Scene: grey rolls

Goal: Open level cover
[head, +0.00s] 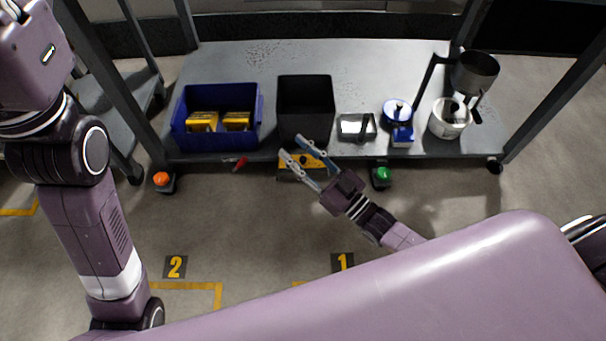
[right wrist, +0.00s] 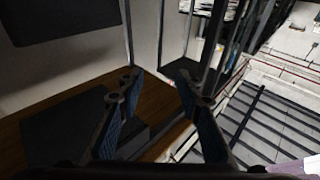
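I cannot clearly pick out a level cover. A small yellow part (head: 289,163) with dark marks sits at the front edge of the bench, partly hidden by my right gripper. My right gripper (head: 293,146) is in front of the black bin, its two blue-padded fingers spread over the yellow part. I cannot tell whether they touch it. In the right wrist view the fingers (right wrist: 157,88) are apart with nothing gripped between them. My left arm comes in at the left; its gripper is out of view.
On the grey bench (head: 225,58) stand a blue bin (head: 217,142) with yellow items, a black bin (head: 305,95), a metal tray (head: 352,127), a blue-and-white device (head: 399,135) and a white pot (head: 450,122). An orange button (head: 161,179) and a green button (head: 382,174) flank the front edge.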

